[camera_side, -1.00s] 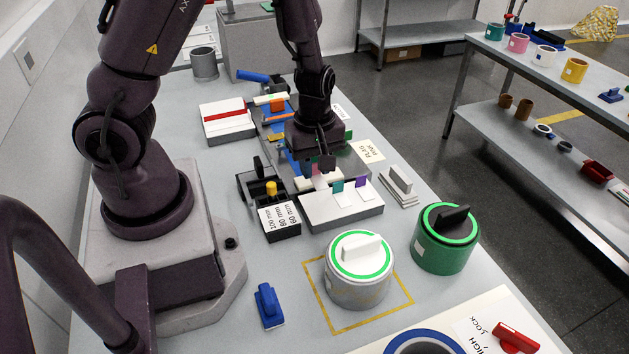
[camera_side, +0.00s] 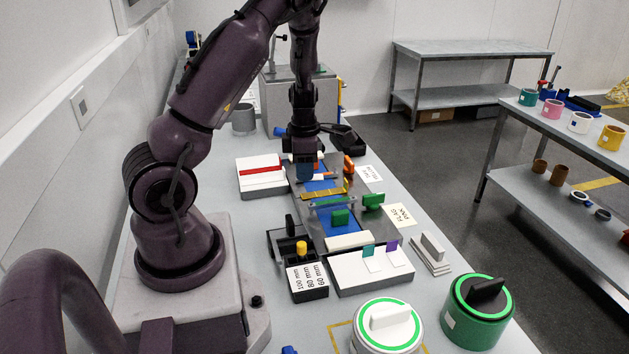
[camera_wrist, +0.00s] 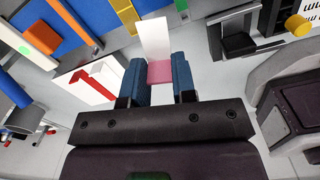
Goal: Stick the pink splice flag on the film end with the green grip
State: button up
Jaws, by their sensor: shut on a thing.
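My gripper (camera_side: 305,172) is over the far part of the blue splicing bed (camera_side: 328,243) in the side view. In the wrist view, my gripper's blue fingers (camera_wrist: 157,84) are shut on the pink splice flag (camera_wrist: 160,71), whose white part stands out beyond the fingertips. The flag is hidden in the side view. An orange grip (camera_side: 349,165) is just right of my gripper. The film ends are hard to make out.
A white flag block (camera_side: 370,278) in front holds teal (camera_side: 368,250) and purple (camera_side: 392,244) flags. A white box with a red strip (camera_side: 262,169) stands left of the bed. A yellow bar (camera_side: 325,194) crosses the bed.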

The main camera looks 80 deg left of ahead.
jog(key=shift+w+r+n, duration=0.15)
jog(key=shift+w+n, duration=0.2)
jog(key=shift+n, duration=0.85)
jog(key=shift+f, duration=2.9)
jog(key=shift+f, duration=0.1)
jog(key=shift+f, duration=1.1)
